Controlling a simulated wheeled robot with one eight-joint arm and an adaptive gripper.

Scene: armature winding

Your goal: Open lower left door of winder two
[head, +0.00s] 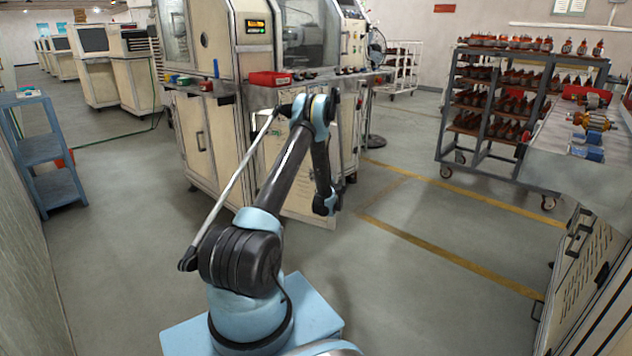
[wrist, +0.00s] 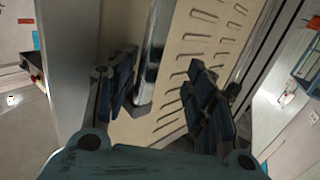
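A cream winder cabinet (head: 200,140) stands in the middle of the head view, with a closed lower door and a dark handle on its left face. A lower front panel with vents (head: 300,190) is partly behind my arm. In the wrist view a cream door panel with vent slots (wrist: 205,45) fills the middle, and looks closed. A metal bar handle (wrist: 153,55) runs along it. My gripper (wrist: 165,90) is open in front of this panel. The handle lies between the fingers, nearer the left one; contact cannot be told.
A blue shelf stand (head: 55,150) is at the left. A wheeled rack of armatures (head: 500,100) and a workbench (head: 575,150) stand at the right. The floor between is clear.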

